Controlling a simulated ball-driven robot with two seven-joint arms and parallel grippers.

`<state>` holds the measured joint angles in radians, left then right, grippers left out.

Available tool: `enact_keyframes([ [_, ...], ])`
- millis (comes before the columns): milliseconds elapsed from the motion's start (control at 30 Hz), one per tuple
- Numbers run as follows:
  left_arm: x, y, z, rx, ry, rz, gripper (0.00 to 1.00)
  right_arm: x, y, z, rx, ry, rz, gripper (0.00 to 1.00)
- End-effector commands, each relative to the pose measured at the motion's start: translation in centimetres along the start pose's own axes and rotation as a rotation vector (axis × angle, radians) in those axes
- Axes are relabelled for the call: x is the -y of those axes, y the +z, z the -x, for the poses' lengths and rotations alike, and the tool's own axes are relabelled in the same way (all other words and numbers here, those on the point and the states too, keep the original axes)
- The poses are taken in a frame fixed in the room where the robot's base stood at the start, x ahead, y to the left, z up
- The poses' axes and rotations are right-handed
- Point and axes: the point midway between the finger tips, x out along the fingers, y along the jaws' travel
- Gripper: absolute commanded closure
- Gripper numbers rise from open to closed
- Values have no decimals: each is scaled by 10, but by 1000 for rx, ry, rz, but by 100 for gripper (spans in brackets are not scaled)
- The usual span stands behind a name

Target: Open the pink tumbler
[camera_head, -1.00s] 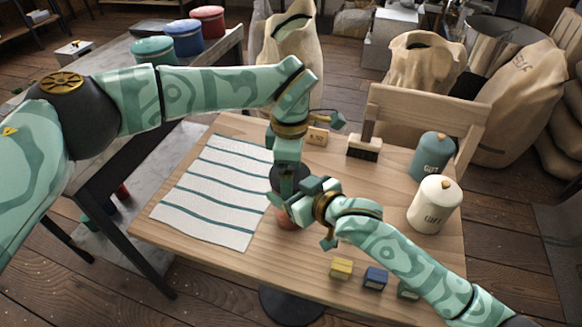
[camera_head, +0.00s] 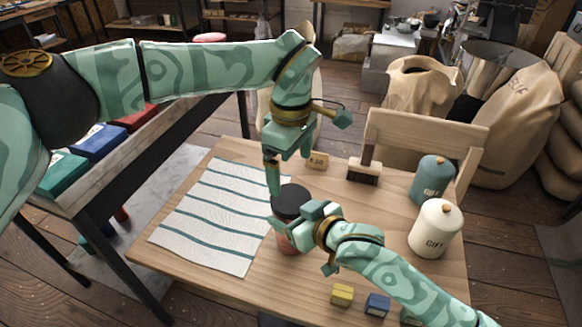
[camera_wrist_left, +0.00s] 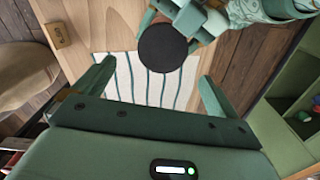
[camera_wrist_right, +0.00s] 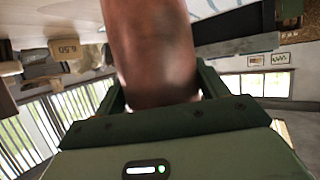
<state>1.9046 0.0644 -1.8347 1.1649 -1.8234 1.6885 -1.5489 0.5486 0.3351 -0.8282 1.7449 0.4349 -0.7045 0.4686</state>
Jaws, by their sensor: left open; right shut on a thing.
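The pink tumbler (camera_head: 283,244) stands on the wooden table, partly hidden by my right gripper. Its black lid (camera_head: 291,200) sits on top; the lid shows as a dark disc in the left wrist view (camera_wrist_left: 162,48). My left gripper (camera_head: 288,178) is open and empty above the lid, pointing down. In its wrist view the lid lies ahead, between and beyond the fingers (camera_wrist_left: 157,82). My right gripper (camera_head: 292,226) is shut on the tumbler's body from the right; the reddish body fills the space between its fingers in the right wrist view (camera_wrist_right: 153,55).
A striped cloth (camera_head: 215,215) lies left of the tumbler. A price sign (camera_head: 317,161) and brush (camera_head: 364,170) are behind. Teal (camera_head: 431,180) and white (camera_head: 435,230) canisters stand right. Small yellow (camera_head: 342,295) and blue (camera_head: 377,305) blocks lie at the front edge.

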Motion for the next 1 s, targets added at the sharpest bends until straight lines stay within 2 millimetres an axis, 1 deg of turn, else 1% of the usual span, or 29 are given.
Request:
enact_keyframes([
  [100,2,1,-2,7,-11,-134,3,1,0,0,0,-1,-1,91],
  [200,3,1,-9,9,-14,-182,3,1,0,0,0,-1,-1,91],
  [267,3,2,-18,10,-16,-189,3,1,0,0,0,-1,-1,91],
  [500,4,2,-59,10,-15,-186,3,1,0,0,0,-2,-1,91],
  [633,3,2,-74,10,-13,-184,3,1,0,0,-1,-2,-1,91],
  [767,3,2,-80,8,-12,-184,3,1,0,0,0,-2,-1,91],
  [1000,3,2,-81,8,-12,-184,3,1,0,0,-1,-2,-1,91],
])
